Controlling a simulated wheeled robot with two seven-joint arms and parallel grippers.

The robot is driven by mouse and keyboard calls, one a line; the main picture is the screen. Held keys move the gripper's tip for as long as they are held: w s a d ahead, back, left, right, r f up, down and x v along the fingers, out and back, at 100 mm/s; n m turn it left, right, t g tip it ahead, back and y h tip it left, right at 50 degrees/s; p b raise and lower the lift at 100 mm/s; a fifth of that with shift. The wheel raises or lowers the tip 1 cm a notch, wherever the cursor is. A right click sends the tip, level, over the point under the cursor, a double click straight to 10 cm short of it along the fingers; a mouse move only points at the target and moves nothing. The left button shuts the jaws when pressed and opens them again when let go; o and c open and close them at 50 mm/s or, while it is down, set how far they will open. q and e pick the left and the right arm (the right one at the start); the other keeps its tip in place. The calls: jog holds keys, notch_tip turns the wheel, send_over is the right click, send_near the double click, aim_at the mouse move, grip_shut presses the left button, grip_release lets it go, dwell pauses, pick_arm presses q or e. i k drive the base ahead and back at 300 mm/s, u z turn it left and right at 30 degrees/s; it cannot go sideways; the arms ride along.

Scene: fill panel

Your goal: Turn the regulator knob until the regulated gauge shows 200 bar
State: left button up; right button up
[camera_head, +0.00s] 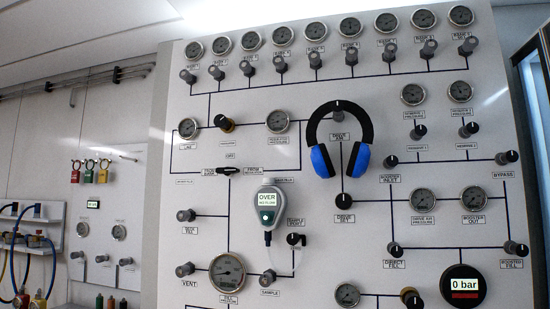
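The knob that looks like the regulator knob (223,122) is black with a brass-coloured collar, in the upper left of the white panel; its small label is hard to read. The gauge that looks like the regulated gauge (277,122) is a round dial just right of it, on the same black line. Its needle is too small to read. Another gauge (188,127) sits to the left of the knob. Neither gripper is in view, and nothing touches the knob.
Blue and black ear defenders (338,140) hang right of the gauge. A handheld meter (268,208) hangs below it. A digital gauge (463,288) at lower right reads 0 bar. A similar brass-collared knob (410,297) sits nearby. A hose rack (30,240) stands far left.

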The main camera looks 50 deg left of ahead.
aim_at(221, 121)
jog(key=u, duration=2.05)
jog(key=k, duration=0.35)
jog(key=z, duration=1.3)
jog(key=i, duration=0.7)
jog(key=u, duration=0.2)
